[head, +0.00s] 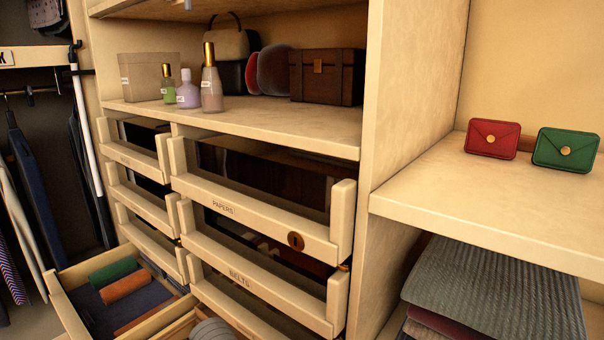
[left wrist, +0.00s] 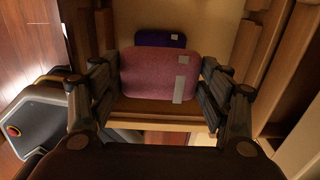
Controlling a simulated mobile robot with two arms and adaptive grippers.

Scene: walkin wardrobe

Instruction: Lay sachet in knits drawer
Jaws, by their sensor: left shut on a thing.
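In the left wrist view, my left gripper (left wrist: 160,84) is shut on a pink padded pouch (left wrist: 150,72), which looks like the sachet. Its fingers lie along the pouch's left and right sides. The pouch has pale grey tabs on its right part. In the head view, an open drawer (head: 65,308) at the lower left holds folded dark blue cloth, a green roll (head: 113,271) and an orange roll (head: 123,285). It looks like the knits drawer, but no label on it is readable. Neither gripper shows in the head view.
Drawers marked PAPERS (head: 262,213) and BELTS (head: 262,287) stand right of the open drawer. Bottles (head: 211,88) and a brown box (head: 327,77) stand on the shelf above. Red (head: 492,138) and green (head: 566,149) purses sit at right. A purple item (left wrist: 160,40) lies beyond the pouch.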

